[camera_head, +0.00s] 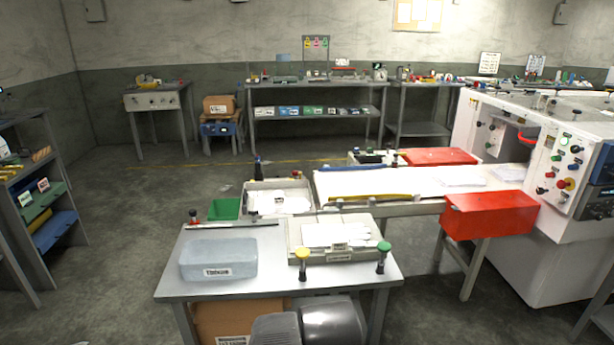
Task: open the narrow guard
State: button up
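Two red guards sit at the white machine on the right. The nearer red guard (490,213) hangs at the front side of the machine's conveyor bed and looks closed. The farther red guard (438,156) lies flat at the back side of the bed. I cannot tell from this view which one is the narrow guard. A small red part (528,137) also shows in the machine's opening. My gripper is not in view; dark grey rounded parts at the bottom middle look like my own arm.
The white machine (565,250) fills the right. Open floor (130,215) lies left. A shelf (45,215) stands at far left.

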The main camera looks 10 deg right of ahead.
aim_at(469, 202)
jog(key=z, duration=1.45)
